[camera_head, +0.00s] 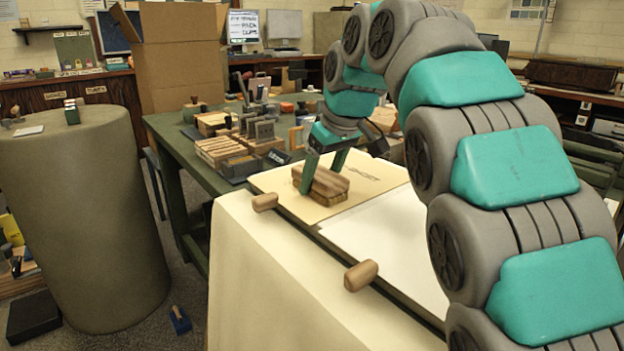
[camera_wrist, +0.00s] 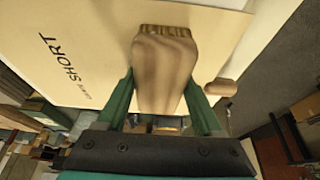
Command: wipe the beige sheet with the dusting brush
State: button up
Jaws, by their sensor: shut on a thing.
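The dusting brush (camera_head: 327,190) is a brown, wood-grained block. In the wrist view the brush (camera_wrist: 165,65) shows a ridged far end. My gripper (camera_head: 320,176) is shut on it, with one green finger on each side; both fingers also show in the wrist view (camera_wrist: 160,85). The beige sheet (camera_head: 372,170) lies flat under the brush, with dark printing on it. In the wrist view the sheet (camera_wrist: 95,25) reads "SHORT" in large letters. The brush is at or just above the sheet near its left part; I cannot tell if it touches.
A white sheet (camera_head: 385,235) lies beside the beige one. Two wooden knobs (camera_head: 265,202) (camera_head: 361,275) stick out at the near edge, above a hanging cream cloth (camera_head: 270,280). Wooden blocks and tools (camera_head: 225,150) crowd the green table behind. A large drum (camera_head: 85,210) stands left.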

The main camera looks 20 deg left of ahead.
jog(key=shift+w+d+p, duration=0.1)
jog(key=shift+w+d, duration=0.25)
jog(key=shift+w, duration=0.3)
jog(key=shift+w+d+p, duration=0.15)
jog(key=shift+w+d, duration=0.15)
jog(key=shift+w, duration=0.35)
jog(key=shift+w+d+p, duration=0.1)
jog(key=shift+w+d, duration=0.25)
jog(key=shift+w, duration=0.3)
jog(key=shift+w+d+r+p, duration=0.15)
jog(key=shift+w+d+p, duration=0.2)
jog(key=shift+w+d, duration=0.35)
jog(key=shift+w+a, duration=0.1)
jog(key=shift+w, duration=0.1)
